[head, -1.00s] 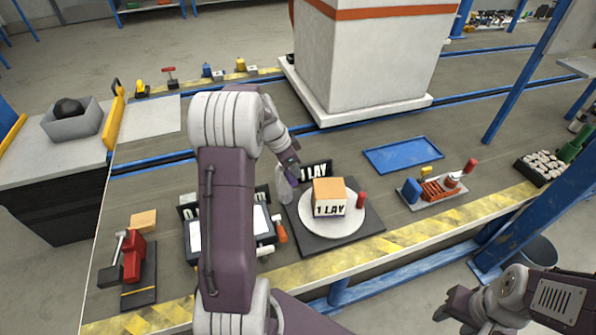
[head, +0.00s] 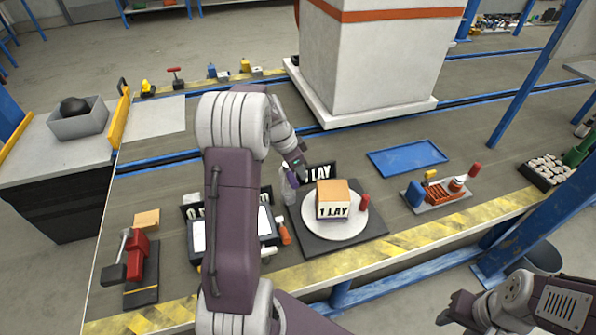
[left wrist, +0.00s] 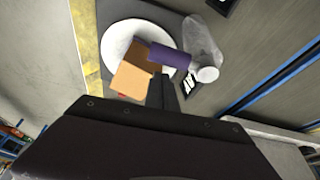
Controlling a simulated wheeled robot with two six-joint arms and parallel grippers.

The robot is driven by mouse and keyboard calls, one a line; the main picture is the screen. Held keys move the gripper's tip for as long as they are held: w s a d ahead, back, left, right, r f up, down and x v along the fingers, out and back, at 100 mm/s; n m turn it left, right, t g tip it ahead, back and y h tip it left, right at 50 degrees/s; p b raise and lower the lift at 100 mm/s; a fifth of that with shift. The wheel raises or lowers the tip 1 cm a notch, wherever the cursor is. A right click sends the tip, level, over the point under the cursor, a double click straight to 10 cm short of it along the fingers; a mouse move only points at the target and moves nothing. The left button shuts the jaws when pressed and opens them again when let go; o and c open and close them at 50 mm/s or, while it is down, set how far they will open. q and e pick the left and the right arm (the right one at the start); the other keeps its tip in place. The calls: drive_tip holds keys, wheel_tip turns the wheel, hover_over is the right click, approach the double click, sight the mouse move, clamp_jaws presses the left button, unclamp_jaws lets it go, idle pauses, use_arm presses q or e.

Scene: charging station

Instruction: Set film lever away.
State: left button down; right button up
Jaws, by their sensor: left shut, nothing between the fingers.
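A purple cylinder (left wrist: 168,58), which I take to be the film lever, shows in the left wrist view between a translucent film roll (left wrist: 204,44) and the box (left wrist: 131,80). In the head view the purple part (head: 291,179) and the film roll (head: 290,193) stand at the left rear of the turntable. My left gripper (head: 300,170) is just above and behind them. Its closed fingers (left wrist: 162,92) are empty and look close to the purple cylinder; contact cannot be told. The box (head: 332,199) sits on the white turntable (head: 310,231). My right gripper (head: 455,308) is at the lower right.
A red peg (head: 364,202) is beside the box. A blue tray (head: 408,157) and a parts tray (head: 437,192) lie to the right. A red lever stand (head: 140,262) is at the left. The bench between the trays is clear.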

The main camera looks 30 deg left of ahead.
use_arm(q)
wheel_tip(320, 180, up, 10)
drive_tip(key=p, duration=0.3)
drive_tip(key=shift+s+a, duration=0.25)
